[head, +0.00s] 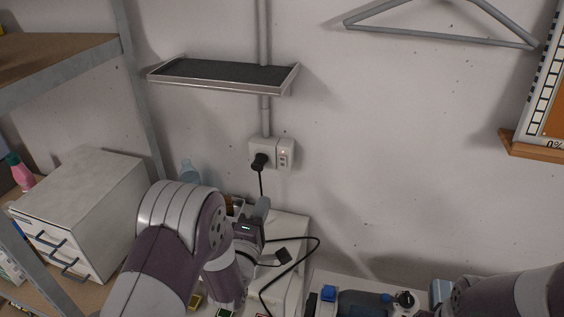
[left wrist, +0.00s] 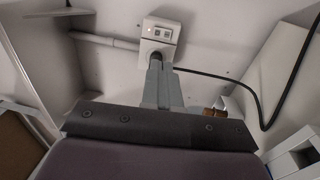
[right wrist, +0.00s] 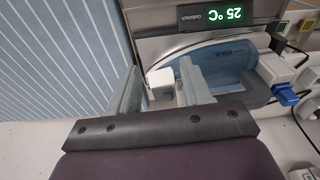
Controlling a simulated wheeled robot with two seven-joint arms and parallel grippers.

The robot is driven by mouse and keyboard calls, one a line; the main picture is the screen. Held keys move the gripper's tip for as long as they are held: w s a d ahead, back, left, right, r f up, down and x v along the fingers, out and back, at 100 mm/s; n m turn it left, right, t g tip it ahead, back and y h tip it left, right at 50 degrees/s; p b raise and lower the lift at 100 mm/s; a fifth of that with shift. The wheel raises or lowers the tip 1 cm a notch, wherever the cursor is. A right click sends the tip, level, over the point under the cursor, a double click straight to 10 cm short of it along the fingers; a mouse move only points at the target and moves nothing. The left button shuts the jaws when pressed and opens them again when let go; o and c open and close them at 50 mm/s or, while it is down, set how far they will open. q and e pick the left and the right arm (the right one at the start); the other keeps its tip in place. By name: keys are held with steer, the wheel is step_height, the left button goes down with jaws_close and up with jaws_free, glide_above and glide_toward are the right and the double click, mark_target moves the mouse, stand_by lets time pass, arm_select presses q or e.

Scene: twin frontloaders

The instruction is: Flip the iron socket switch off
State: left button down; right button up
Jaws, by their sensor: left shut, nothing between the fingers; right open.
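The white wall socket (head: 272,152) sits below the shelf in the head view, with a black plug (head: 260,161) in its left part. The switch (head: 284,154) is on its right part, with a small red-orange light lit. The left wrist view shows the socket (left wrist: 161,32) straight ahead, its light glowing. My left gripper (head: 263,205) is shut and empty, below the socket. In the left wrist view its fingertips (left wrist: 157,64) overlap the plug; contact cannot be told. My right gripper (right wrist: 160,78) is open, facing a translucent blue appliance (right wrist: 215,68).
A black-topped shelf (head: 225,74) juts out above the socket. A black cord (head: 261,184) hangs from the plug to the bench. A drawer box (head: 85,205) stands left, a blue bottle (head: 191,172) behind my arm. The wall right of the socket is clear.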

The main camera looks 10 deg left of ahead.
mark_target(282, 160)
arm_select(q)
steer(key=w+p, duration=0.1)
steer(key=w, duration=0.3)
steer(key=w+r+p, duration=0.1)
steer(key=w+p, duration=0.1)
steer(key=w, duration=0.2)
steer(key=w+r+p, duration=0.1)
steer(key=w, duration=0.3)
steer(key=shift+w+d, duration=0.15)
steer(key=shift+d, duration=0.05)
steer(key=shift+w+p, duration=0.35)
steer(key=shift+w, duration=0.15)
arm_select(e)
steer(key=r, duration=0.5)
steer(key=shift+s, duration=0.35)
